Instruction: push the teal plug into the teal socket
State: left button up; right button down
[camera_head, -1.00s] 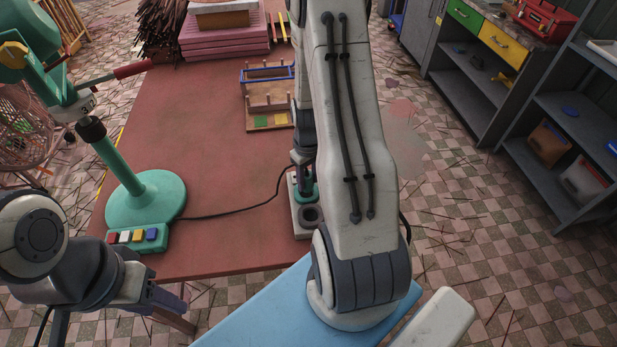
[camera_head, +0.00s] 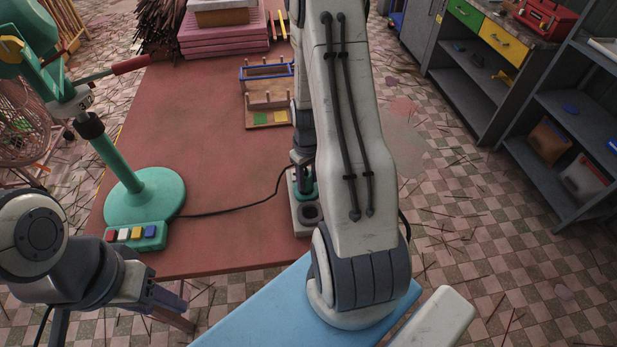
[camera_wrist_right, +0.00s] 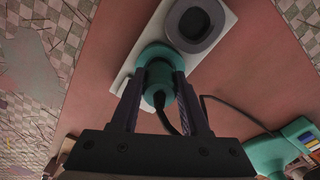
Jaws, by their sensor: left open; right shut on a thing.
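The teal plug (camera_wrist_right: 158,97) is between the fingers of my right gripper (camera_wrist_right: 160,88), which is shut on it. A black cable leaves the plug. The teal socket (camera_wrist_right: 152,52) is right behind the plug on a pale socket block (camera_wrist_right: 222,22). The plug is lined up with the socket, but how deep it sits is hidden. In the head view, the block (camera_head: 311,228) is partly covered by my right arm, with teal showing (camera_head: 305,188) below the gripper. My left gripper (camera_head: 168,302) is open and empty, off the table's near edge.
A dark round socket (camera_wrist_right: 195,24) is beside the teal one. A teal extruder stand (camera_head: 145,197) with a button box (camera_head: 150,242) stands at the left, with the cable running towards it. A wooden rack (camera_head: 268,95) is behind. The middle of the red table (camera_head: 215,150) is clear.

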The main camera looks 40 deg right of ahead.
aim_at(307, 176)
jog(key=shift+f+b, duration=0.6)
jog(key=shift+f, duration=0.25)
jog(key=shift+c, duration=1.6)
grip_release()
jog(key=shift+r, duration=0.1)
notch_tip(307, 176, up, 10)
jog(key=shift+r+b, duration=0.15)
jog(key=shift+b, duration=0.45)
jog(key=s+a+r+n, duration=0.1)
jog(key=a+r+n, duration=0.15)
jog(key=a, duration=0.75)
jog(key=s+a+r+n, duration=0.15)
jog(key=a+r, duration=0.25)
jog(key=a, duration=0.6)
jog(key=s+a+r+n+y, duration=0.1)
jog(key=s+a+r+n, duration=0.2)
jog(key=s+a, duration=0.7)
jog(key=s, duration=0.3)
jog(key=shift+a+r+n, duration=0.2)
jog(key=shift+a+n, duration=0.1)
